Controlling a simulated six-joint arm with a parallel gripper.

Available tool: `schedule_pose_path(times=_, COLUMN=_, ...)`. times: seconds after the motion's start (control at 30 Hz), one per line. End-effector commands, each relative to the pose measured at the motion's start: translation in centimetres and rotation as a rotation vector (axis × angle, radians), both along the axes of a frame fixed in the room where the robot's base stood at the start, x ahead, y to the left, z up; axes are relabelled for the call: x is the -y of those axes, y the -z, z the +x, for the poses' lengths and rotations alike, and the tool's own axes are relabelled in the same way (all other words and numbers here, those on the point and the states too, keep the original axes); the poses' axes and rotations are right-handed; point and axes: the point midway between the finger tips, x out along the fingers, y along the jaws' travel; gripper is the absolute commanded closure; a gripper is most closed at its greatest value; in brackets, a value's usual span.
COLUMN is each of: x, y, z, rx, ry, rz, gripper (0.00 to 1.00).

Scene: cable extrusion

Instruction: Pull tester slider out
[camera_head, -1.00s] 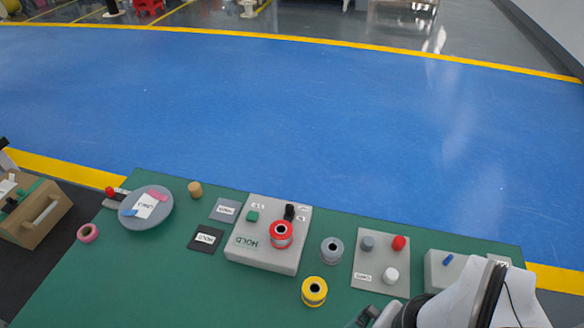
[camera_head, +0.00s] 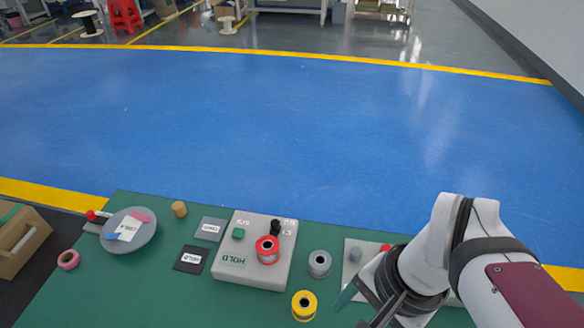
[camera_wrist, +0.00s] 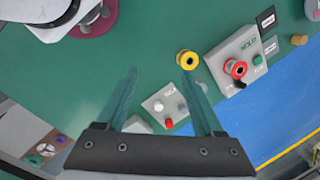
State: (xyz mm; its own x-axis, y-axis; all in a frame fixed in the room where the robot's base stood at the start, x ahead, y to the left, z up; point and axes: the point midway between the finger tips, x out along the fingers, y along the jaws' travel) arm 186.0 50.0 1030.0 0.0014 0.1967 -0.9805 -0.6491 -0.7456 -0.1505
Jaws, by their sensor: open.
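My gripper (camera_wrist: 160,74) is open and empty, its two teal fingers spread above the green table in the wrist view. A small grey box (camera_wrist: 138,125) shows partly behind the left finger and the gripper body. No slider can be made out on its visible part. A light panel (camera_wrist: 158,98) with white, red and grey knobs lies just right of it. In the head view my gripper (camera_head: 366,304) is in front of that panel and hides part of it; my arm covers the area to its right.
A grey HOLD box (camera_head: 228,268) carries a red spool (camera_head: 267,250), a green button and a black knob. A yellow spool (camera_head: 304,306) and a grey spool (camera_head: 319,263) stand beside it. A grey disc (camera_head: 143,238) with tags lies at left.

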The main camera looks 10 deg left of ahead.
Motion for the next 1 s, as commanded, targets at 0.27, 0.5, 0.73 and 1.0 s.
schedule_pose_path(times=0.27, x=-9.4, y=1.0, z=21.3, rx=-0.168, ry=0.796, rz=0.162, gripper=0.42)
schedule_pose_path(times=0.5, x=-12.8, y=3.8, z=26.1, rx=-0.242, ry=1.026, rz=0.212, gripper=0.42)
schedule_pose_path(times=0.73, x=-15.0, y=9.5, z=26.4, rx=-0.243, ry=1.024, rz=0.208, gripper=0.42)
schedule_pose_path(times=1.0, x=-17.4, y=15.6, z=26.9, rx=-0.24, ry=1.024, rz=0.208, gripper=0.42)
